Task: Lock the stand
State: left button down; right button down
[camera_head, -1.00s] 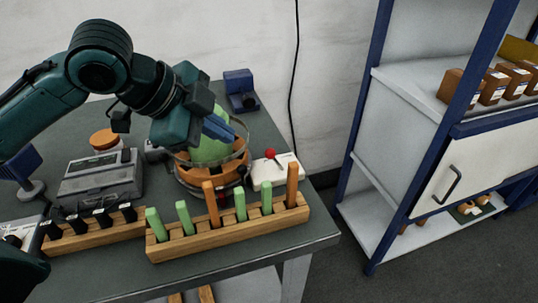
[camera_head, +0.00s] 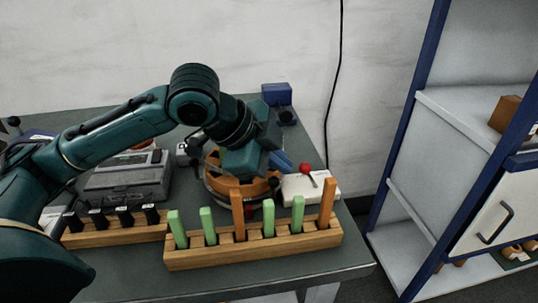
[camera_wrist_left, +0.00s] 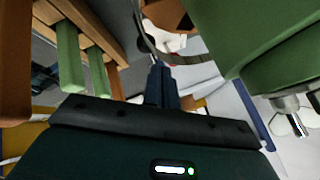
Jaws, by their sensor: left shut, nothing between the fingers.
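The stand (camera_head: 222,188) is a round orange base with a metal ring, at the back of the table; my arm hides much of it in the head view. A green body (camera_wrist_left: 255,35) and part of the metal ring show close up in the left wrist view. My left gripper (camera_head: 283,160) is low over the stand's right side, with blue fingers together and empty. The fingers also show in the left wrist view (camera_wrist_left: 161,82), near the ring; I cannot tell whether they touch it. My right gripper is out of view.
A wooden rack (camera_head: 255,254) with green and orange bars stands in front of the stand. A white box (camera_head: 325,188) with a red knob (camera_head: 305,168) is at its right. A grey case (camera_head: 125,180) and a rack of black pieces (camera_head: 115,231) are left. A shelf (camera_head: 400,205) stands beyond the table.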

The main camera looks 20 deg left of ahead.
aim_at(310, 177)
pick_arm(q)
jog(key=x, duration=0.3)
jog(key=shift+w+d+f, duration=0.1)
jog(key=shift+w+f, duration=0.05)
jog(key=shift+f, duration=0.15)
jog(key=shift+w+d+f, duration=0.15)
jog(key=shift+f, duration=0.05)
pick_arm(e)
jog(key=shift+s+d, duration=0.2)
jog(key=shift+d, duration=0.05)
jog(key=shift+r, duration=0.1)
pick_arm(q)
jog(key=shift+w+r+p, duration=0.15)
jog(key=shift+r+p, duration=0.1)
jog(key=shift+p, duration=0.1)
jog(key=shift+d+r+p, duration=0.1)
jog(key=shift+p, duration=0.4)
jog(key=shift+y, duration=0.3)
jog(key=shift+d+g+p, duration=0.1)
jog(key=shift+g+p, duration=0.2)
jog(key=shift+p, duration=0.4)
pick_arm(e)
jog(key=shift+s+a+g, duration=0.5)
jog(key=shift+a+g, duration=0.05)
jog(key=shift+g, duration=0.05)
